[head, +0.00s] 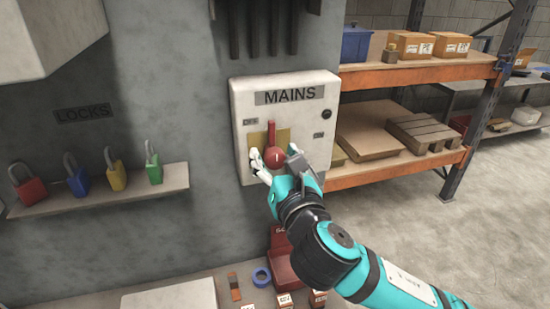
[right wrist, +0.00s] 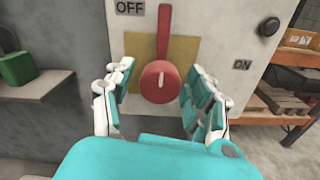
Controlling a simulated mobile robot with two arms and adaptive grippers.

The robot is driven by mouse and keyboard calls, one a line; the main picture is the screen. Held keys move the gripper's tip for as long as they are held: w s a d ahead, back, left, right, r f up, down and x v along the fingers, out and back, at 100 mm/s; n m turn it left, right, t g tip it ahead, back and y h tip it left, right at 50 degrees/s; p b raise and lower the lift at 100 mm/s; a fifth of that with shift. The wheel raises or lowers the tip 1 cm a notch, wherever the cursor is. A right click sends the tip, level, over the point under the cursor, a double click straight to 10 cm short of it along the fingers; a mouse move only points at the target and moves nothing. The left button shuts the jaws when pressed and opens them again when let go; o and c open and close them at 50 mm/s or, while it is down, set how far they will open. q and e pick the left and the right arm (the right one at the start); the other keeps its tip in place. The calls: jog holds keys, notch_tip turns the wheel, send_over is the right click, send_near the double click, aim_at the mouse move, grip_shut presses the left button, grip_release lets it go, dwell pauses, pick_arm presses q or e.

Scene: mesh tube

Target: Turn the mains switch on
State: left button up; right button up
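The mains box (head: 243,100) is a white wall box with a MAINS label, an OFF mark at its left and an ON mark at its right. Its red switch (head: 271,136) has a round hub and a lever pointing straight up over a yellow plate. The switch also shows in the right wrist view (right wrist: 164,32), with a white mark on the hub. My right gripper (head: 270,158) is in front of the box. In the right wrist view its open fingers (right wrist: 158,95) stand left and right of the hub, with gaps on both sides. My left gripper is out of view.
A wall shelf (head: 110,198) at the left holds red, blue, yellow and green padlocks. An orange rack (head: 420,72) with boxes and pallets stands to the right. Small items, including a blue tape roll (head: 262,277), lie on a surface below the box.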

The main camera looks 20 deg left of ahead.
jog(key=c, duration=1)
jog(key=m+p, duration=0.1)
jog(key=m, duration=0.3)
jog(key=shift+m, duration=0.4)
jog(key=m+p, duration=0.1)
jog(key=m, duration=0.3)
jog(key=shift+m, duration=0.3)
jog(key=m+p, duration=0.1)
jog(key=m, duration=0.3)
jog(key=shift+m+p, duration=0.7)
jog(key=shift+m, duration=1.6)
